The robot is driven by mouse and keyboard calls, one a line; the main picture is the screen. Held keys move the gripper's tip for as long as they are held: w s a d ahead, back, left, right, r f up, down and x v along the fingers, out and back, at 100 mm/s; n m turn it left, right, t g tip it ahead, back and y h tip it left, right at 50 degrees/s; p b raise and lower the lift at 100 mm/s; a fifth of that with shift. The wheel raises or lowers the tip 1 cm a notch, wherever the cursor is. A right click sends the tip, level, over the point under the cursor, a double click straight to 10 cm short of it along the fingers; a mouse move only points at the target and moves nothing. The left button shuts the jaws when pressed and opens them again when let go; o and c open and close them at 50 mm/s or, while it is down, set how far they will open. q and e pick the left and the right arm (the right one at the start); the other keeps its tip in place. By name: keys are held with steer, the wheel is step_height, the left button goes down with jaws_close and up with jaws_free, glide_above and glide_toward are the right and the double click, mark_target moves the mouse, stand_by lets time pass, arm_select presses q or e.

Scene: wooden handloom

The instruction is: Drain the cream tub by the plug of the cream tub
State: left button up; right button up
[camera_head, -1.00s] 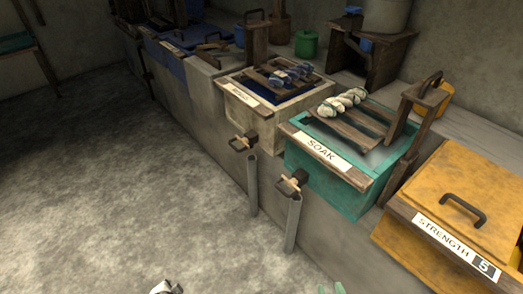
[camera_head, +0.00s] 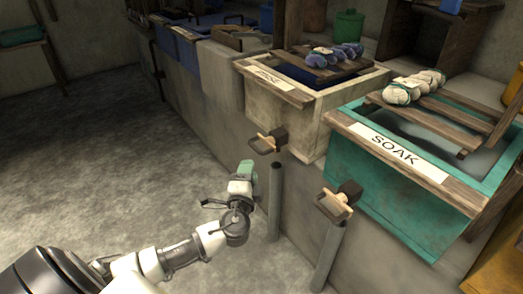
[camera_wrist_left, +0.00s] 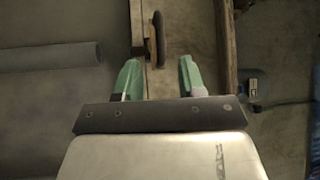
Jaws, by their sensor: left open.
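The cream tub (camera_head: 318,120) stands in the upper middle of the head view, with a labelled wooden board along its front. Its plug (camera_head: 267,143), a dark block with a pale wooden handle, sticks out low on the front. My left gripper (camera_head: 248,170), with green fingers, is just below and left of the plug, apparently apart from it. In the left wrist view my left gripper (camera_wrist_left: 159,77) is open and empty. A wooden piece and a dark rounded part (camera_wrist_left: 158,40), seen edge-on, lie ahead of the fingers. My right gripper is not in view.
A grey pipe (camera_head: 275,205) stands below the cream tub's plug, close beside my left gripper. The teal SOAK tub (camera_head: 400,195) is to the right, with its own plug (camera_head: 340,200) and pipe (camera_head: 328,258). The floor (camera_head: 120,150) at left is clear.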

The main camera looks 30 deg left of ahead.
mark_target(254, 146)
arm_select(q)
steer(key=b+x, duration=0.1)
steer(key=x, duration=0.7)
steer(key=shift+w+a+b, duration=0.2)
steer(key=shift+w+b, duration=0.05)
steer(key=shift+b, duration=0.15)
steer(key=shift+w+a, duration=0.2)
steer(key=shift+w, duration=0.2)
steer(key=shift+r, duration=0.1)
jaws_close()
